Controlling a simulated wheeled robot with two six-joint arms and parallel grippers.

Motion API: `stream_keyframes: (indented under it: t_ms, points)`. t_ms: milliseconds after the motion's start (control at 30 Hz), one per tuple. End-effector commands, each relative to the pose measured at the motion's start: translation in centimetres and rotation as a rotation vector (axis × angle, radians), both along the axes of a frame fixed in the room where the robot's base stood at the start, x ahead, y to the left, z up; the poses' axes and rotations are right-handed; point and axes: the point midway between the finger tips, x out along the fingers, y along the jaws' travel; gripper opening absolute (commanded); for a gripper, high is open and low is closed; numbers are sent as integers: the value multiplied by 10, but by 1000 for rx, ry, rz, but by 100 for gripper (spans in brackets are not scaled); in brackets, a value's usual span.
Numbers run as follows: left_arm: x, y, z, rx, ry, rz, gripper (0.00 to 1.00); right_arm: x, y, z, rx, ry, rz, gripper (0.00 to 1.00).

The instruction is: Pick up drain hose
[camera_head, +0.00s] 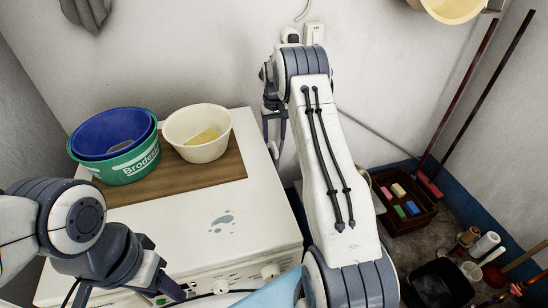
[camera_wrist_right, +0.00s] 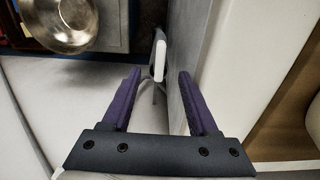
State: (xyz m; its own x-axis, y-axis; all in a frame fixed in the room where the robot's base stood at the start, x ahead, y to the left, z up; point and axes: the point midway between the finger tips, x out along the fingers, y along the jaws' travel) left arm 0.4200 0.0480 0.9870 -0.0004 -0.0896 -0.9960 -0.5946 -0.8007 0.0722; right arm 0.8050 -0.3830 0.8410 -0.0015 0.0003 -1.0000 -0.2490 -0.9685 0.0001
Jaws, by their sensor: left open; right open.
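A white, hook-shaped hose end, which looks like the drain hose (camera_wrist_right: 158,62), shows in the right wrist view beside a grey vertical panel. My right gripper (camera_wrist_right: 159,76) is open, and the hose end appears between its two purple fingertips. I cannot tell how far beyond the tips it lies. In the head view my right gripper (camera_head: 275,137) points down at the back right edge of the white washing machine (camera_head: 270,225), and the hose is hidden there. My left gripper (camera_head: 172,287) is open and empty near the machine's front.
A green tub (camera_head: 130,170) with a blue basin (camera_head: 110,133) and a cream bowl (camera_head: 197,148) stand on a brown board (camera_head: 220,172). A brown crate (camera_head: 405,222), a black bucket (camera_head: 440,285) and bottles stand on the floor at right. A metal bowl (camera_wrist_right: 62,20) shows in the wrist view.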

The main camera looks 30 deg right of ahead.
Motion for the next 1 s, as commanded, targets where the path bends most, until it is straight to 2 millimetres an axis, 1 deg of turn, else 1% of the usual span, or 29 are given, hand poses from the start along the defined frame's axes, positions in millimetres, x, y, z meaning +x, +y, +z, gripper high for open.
stream_keyframes:
  t_ms: [33, 267, 400, 533, 633, 833, 867, 900, 967, 1000]
  points:
    - [0, 0, 1, 0, 0, 0, 50, 0, 0, -7, 0, 2, 0, 60]
    - [0, 0, 3, 0, 0, 0, 50, -1, -1, -25, 0, 1, -2, 60]
    - [0, 0, 5, 0, 0, 0, 50, -1, -1, -47, 0, 2, -2, 60]
    - [0, 0, 6, 0, 0, 0, 50, -1, -1, -63, 0, 1, -2, 60]
    - [0, 0, 6, 0, 0, 0, 50, -1, -1, -68, 0, 0, -2, 60]
    - [0, 0, 6, 0, 0, 0, 50, -1, -1, -68, -1, -2, -2, 60]
    - [0, 0, 6, 0, 0, 0, 50, -1, -1, -68, -1, -2, -2, 52]
    - [0, 0, 6, 0, 0, 0, 50, -1, -1, -68, 0, -1, -2, 37]
    - [0, 0, 6, 0, 0, 0, 50, -1, -1, -68, 0, -1, -2, 14]
    - [0, 0, 6, 0, 0, 0, 50, -1, -1, -68, 0, -1, -2, 0]
